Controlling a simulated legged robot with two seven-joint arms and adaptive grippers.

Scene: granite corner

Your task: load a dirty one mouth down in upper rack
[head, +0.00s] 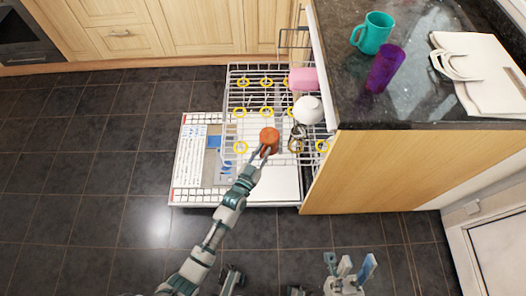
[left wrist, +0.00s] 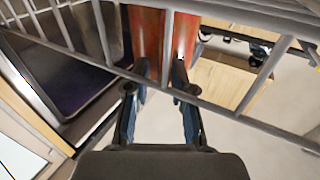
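An orange-red cup (head: 269,138) is at the near part of the dishwasher's upper rack (head: 232,95). My left gripper (head: 264,152) reaches it from the near side. In the left wrist view the cup (left wrist: 147,35) lies directly beyond my left fingertips (left wrist: 165,72), which look closed on its near side, perhaps on a handle. A rack wire crosses in front of the fingers there. I cannot tell which way the cup's mouth faces or whether it touches the rack. My right gripper (head: 350,268) is low at the bottom, fingers apart and empty.
Yellow rings (head: 266,112) mark spots on the rack. A pink cup (head: 303,79), a white cup (head: 308,109) and a greyish item (head: 298,138) line its right side.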

